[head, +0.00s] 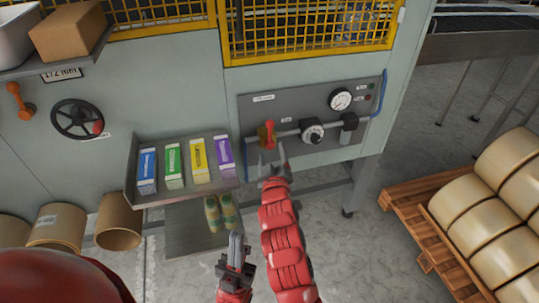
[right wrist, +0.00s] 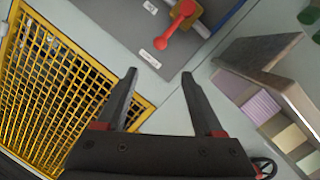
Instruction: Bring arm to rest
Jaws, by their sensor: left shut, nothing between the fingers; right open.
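My right gripper (head: 272,160) is open and empty in front of the machine's grey control panel (head: 355,101). Its fingertips are close to a red lever (head: 268,135) on a brass-coloured valve body, which is on the panel's pipe. In the right wrist view the open fingers (right wrist: 158,76) point towards the panel, and the red lever (right wrist: 176,32) is beyond them with a visible gap. My left gripper (head: 236,245) is shut and empty, low in the head view, in front of the floor and a low grey platform.
A tray (head: 150,200) of blue, green, yellow and purple cartons is left of the right gripper. A wooden pallet (head: 405,200) with large tan rolls stands right. Yellow mesh guards (head: 300,35) are above.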

